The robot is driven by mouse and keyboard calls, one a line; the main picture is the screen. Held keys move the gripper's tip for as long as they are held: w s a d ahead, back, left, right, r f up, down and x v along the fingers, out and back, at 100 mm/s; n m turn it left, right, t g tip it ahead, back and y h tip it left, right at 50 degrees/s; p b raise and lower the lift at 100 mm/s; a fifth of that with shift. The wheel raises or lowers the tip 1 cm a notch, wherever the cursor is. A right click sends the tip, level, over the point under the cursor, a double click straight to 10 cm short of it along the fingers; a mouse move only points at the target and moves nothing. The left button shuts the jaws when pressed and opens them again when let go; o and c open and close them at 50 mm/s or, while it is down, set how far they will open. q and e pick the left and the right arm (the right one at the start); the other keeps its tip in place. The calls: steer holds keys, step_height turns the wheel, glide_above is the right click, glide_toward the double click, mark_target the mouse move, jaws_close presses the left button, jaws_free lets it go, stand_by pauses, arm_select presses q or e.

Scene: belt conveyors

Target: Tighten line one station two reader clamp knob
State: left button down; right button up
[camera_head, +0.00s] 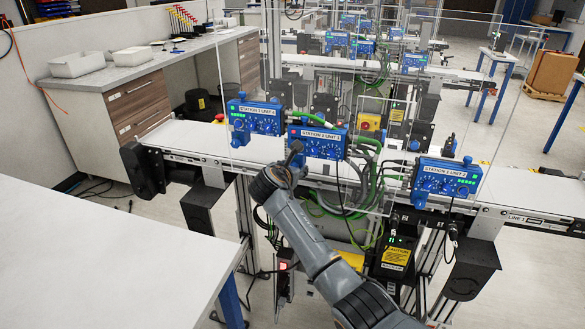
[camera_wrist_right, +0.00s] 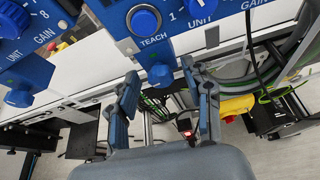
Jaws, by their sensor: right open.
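The middle blue reader unit (camera_head: 318,142) on the nearest conveyor has a white label; I read its station number only uncertainly. In the right wrist view, its blue panel (camera_wrist_right: 178,38) shows a round TEACH button (camera_wrist_right: 144,20). A small blue knob (camera_wrist_right: 160,76) projects below the panel. My right gripper (camera_wrist_right: 160,78) is open, with one finger on each side of this knob in the picture; I cannot tell whether they touch it. In the head view my right gripper (camera_head: 294,152) is at the unit's lower left, hiding part of it. My left gripper is not in view.
Similar blue readers stand left (camera_head: 255,117) and right (camera_head: 446,180) on the conveyor (camera_head: 207,139). Clear panels, grey hoses and green cables (camera_head: 375,180) crowd the right side. A white table (camera_head: 90,265) fills the lower left. A yellow part (camera_wrist_right: 236,106) lies right of the fingers.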

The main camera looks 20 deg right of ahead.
jaws_close()
